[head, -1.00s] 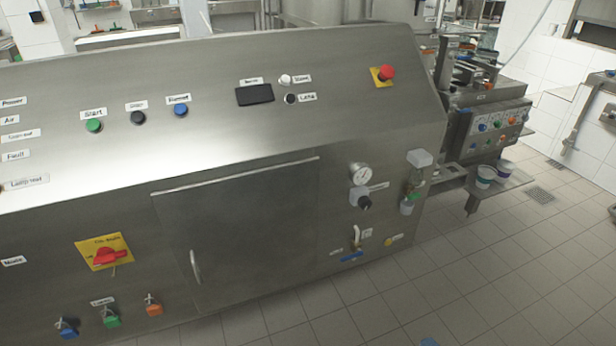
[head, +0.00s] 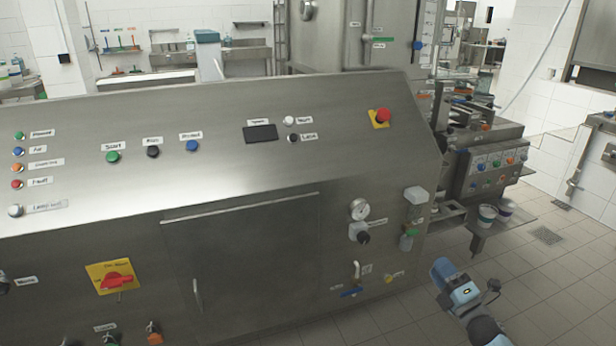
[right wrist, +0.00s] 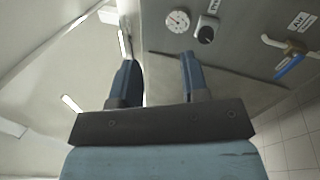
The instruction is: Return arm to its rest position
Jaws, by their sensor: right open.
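My right arm (head: 462,290) comes in at the lower right of the head view, in front of the tiled floor and to the right of the machine's panel. In the right wrist view, my right gripper (right wrist: 159,80) is open, its two blue fingers apart with nothing between them. Past the fingers that view shows the panel's gauge (right wrist: 177,21), a black knob (right wrist: 205,35) and a blue-handled air valve (right wrist: 291,63). I cannot tell whether the fingers touch anything. My left gripper is out of view.
The steel machine's front panel (head: 240,240) fills the left and middle. It carries a red rotary switch (head: 116,281), a red emergency button (head: 383,115) and a gauge (head: 359,209). Cups (head: 487,215) stand on a shelf at right. The tiled floor (head: 540,290) at lower right is clear.

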